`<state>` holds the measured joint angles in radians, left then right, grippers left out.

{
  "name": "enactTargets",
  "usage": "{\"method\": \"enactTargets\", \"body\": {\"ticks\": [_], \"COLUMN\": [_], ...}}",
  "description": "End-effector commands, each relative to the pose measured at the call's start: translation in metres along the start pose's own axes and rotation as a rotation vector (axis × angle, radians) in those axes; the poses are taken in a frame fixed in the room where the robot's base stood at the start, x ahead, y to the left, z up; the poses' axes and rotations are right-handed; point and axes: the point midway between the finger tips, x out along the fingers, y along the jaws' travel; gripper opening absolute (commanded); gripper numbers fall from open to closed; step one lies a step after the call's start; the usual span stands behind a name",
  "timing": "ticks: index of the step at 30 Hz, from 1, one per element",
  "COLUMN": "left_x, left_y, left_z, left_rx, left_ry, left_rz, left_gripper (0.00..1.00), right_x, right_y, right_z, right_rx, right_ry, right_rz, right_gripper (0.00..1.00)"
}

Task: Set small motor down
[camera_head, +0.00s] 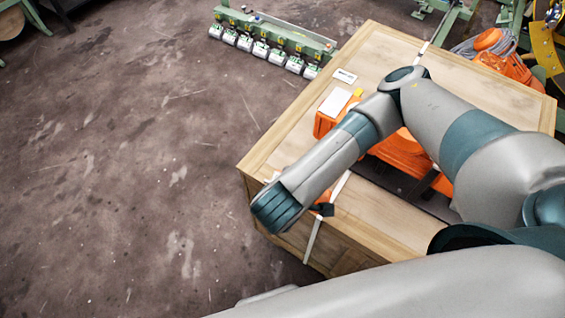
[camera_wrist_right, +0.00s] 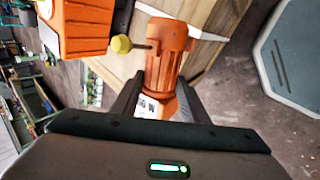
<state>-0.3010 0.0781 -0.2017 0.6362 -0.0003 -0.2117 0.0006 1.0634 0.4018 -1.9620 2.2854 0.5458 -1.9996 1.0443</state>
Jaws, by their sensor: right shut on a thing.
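The small motor (camera_wrist_right: 166,55) is orange with a ribbed body and a white label. In the right wrist view it sits between the two dark fingers of my right gripper (camera_wrist_right: 158,100), which is shut on it. The wooden crate top shows behind it; I cannot tell whether the motor touches the wood. In the head view a bit of the orange motor (camera_head: 326,196) shows beside my right wrist, near the crate's front left edge. My right forearm hides most of it. My left gripper is not in view.
The wooden crate (camera_head: 380,228) carries a larger orange machine (camera_head: 405,155), partly behind my arm, and a white strap (camera_head: 314,235). An orange box-shaped part with a yellow knob (camera_wrist_right: 121,44) is close left of the motor. The floor (camera_head: 120,150) left of the crate is clear.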

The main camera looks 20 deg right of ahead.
Motion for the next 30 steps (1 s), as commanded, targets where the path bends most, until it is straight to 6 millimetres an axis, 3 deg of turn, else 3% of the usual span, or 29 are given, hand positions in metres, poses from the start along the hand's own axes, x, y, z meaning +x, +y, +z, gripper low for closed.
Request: {"method": "enactTargets", "body": {"ticks": [17, 30], "left_x": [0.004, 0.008], "left_y": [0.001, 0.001], "left_z": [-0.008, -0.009], "left_rx": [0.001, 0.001], "left_ry": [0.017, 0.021], "left_rz": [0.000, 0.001], "left_gripper": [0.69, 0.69], "right_x": [0.009, 0.017], "right_y": [0.011, 0.038], "right_z": [-0.002, 0.006], "right_rx": [-0.379, -0.696], "right_ry": [0.257, 0.468], "right_rz": [0.002, 0.005], "right_gripper": [0.00, 0.00]}}
